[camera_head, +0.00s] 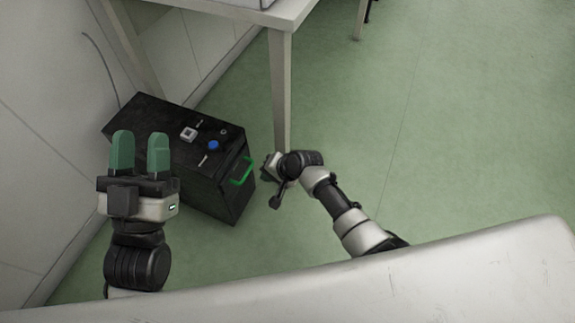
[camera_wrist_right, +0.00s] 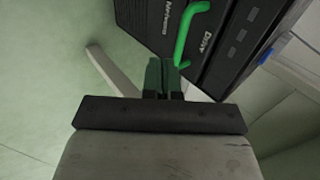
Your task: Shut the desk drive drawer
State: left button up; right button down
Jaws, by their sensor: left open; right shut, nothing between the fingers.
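The desk drive (camera_head: 150,118) is a black box on the floor under a table, with a green handle (camera_head: 240,172) on its front. In the right wrist view the drive front (camera_wrist_right: 228,48) carries white lettering and the green handle (camera_wrist_right: 185,35). How far the drawer stands out, if at all, I cannot tell. My right gripper (camera_head: 268,163) is beside the front, with its fingers partly hidden in the head view. In the wrist view the right gripper (camera_wrist_right: 163,64) is shut and empty, its green tips close to the handle's lower end. My left gripper (camera_head: 140,138) is open and empty, appearing in front of the box.
A table leg (camera_head: 280,95) stands just behind my right gripper. A grey square button (camera_head: 189,134) and a blue knob (camera_head: 213,145) are on the box top. A wall (camera_head: 45,110) runs along the left. The green floor (camera_head: 450,120) at right is clear.

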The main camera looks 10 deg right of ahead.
pick_arm(q)
notch_tip(320, 180, down, 13)
jog(key=a+g+y+p, duration=0.2)
jog(key=g+y+p, duration=0.2)
jog(key=g, duration=0.8)
jog(key=shift+s+a+n, duration=0.25)
jog(key=shift+a+n, duration=0.05)
pick_arm(e)
jog(key=v, duration=0.8)
pick_arm(q)
jog(key=shift+r, duration=0.1)
pick_arm(e)
jog(key=shift+s+r, duration=0.1)
jog(key=shift+s, duration=0.05)
